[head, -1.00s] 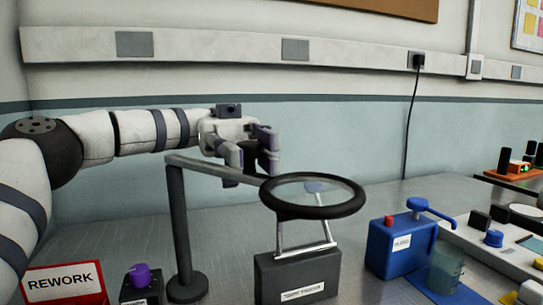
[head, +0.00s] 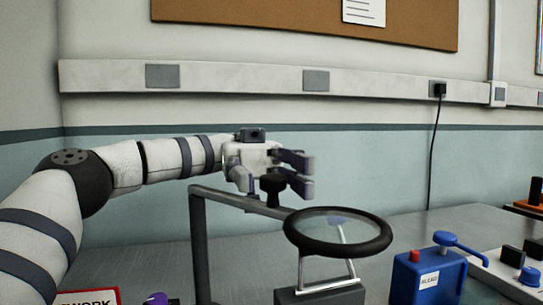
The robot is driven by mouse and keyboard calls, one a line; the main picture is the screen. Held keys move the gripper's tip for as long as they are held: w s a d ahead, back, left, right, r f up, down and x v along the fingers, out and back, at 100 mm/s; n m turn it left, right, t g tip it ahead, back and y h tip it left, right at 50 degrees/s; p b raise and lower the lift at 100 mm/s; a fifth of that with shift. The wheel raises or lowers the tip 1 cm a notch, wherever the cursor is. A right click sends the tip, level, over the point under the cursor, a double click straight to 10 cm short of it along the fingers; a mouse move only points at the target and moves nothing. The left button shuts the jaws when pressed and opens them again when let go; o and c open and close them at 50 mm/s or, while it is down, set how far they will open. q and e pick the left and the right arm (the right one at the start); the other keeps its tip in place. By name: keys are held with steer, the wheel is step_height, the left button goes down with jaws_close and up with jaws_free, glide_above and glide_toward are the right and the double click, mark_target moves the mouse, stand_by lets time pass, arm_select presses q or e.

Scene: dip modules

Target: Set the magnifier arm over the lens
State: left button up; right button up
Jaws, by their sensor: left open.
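The magnifier has a dark ring around a clear lens (head: 337,231). It hangs on a dark horizontal arm (head: 238,201) that runs from an upright post (head: 200,245) on its left. A dark knob (head: 272,186) stands up from the arm. My left gripper (head: 304,174) is open with its fingers pointing right, just above the arm and close to the knob. I cannot tell whether the fingers touch the knob or stand around it. A dark box with a silver handle (head: 322,295) is below the ring, cut off by the bottom edge. My right gripper is out of view.
A blue bottle-like container with a red button (head: 428,274) stands right of the ring. A white panel with a blue knob (head: 525,277) is at the far right. A red-edged sign (head: 90,298) and a purple knob (head: 156,299) show at bottom left. The bench behind is clear.

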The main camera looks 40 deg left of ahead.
mark_target(271, 176)
arm_select(q)
step_height(271, 176, up, 9)
steer(key=shift+f, duration=0.1)
stand_by(0.4)
